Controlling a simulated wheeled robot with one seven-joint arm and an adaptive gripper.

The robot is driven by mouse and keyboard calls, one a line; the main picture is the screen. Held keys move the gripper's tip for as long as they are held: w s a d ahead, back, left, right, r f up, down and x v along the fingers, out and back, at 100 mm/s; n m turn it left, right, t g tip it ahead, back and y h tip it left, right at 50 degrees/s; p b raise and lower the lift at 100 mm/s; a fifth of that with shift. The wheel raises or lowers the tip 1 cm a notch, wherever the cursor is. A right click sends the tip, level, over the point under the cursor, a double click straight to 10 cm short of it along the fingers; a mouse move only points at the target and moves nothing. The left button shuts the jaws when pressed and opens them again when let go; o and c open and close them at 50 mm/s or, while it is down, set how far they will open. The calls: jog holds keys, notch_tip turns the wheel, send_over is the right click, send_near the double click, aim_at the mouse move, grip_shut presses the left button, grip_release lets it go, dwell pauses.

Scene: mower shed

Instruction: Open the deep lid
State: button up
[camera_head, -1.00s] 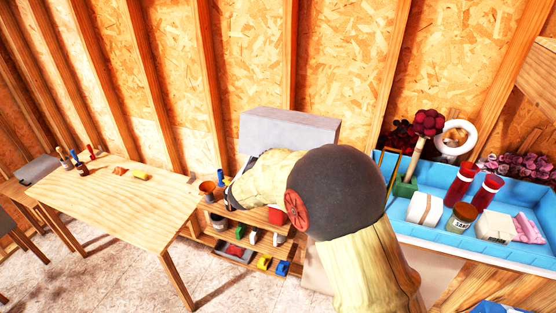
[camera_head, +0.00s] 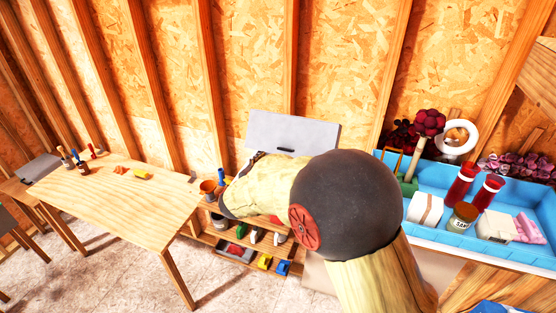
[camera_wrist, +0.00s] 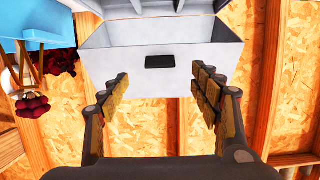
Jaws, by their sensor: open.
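The deep lid (camera_head: 295,130) is a light grey box-shaped cover by the back wall. It is raised and tilted up in the head view, with a small dark handle (camera_head: 285,150) near its lower edge. In the wrist view the lid's pale front wall (camera_wrist: 115,70) carries the dark handle (camera_wrist: 160,61), and a hollow inside shows above that wall. My gripper (camera_wrist: 160,85) is open and empty. Its two fingers stand apart in front of the lid, left and right of the handle, with no visible contact.
A wooden table (camera_head: 120,205) stands on the left. A low shelf (camera_head: 210,240) with several small items is below my arm. A blue tray (camera_head: 420,175) with red bottles, a jar and white boxes is on the right. Studs and board close off the back.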

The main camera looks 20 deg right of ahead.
jog(key=v, duration=0.7)
jog(key=shift+a, duration=0.1)
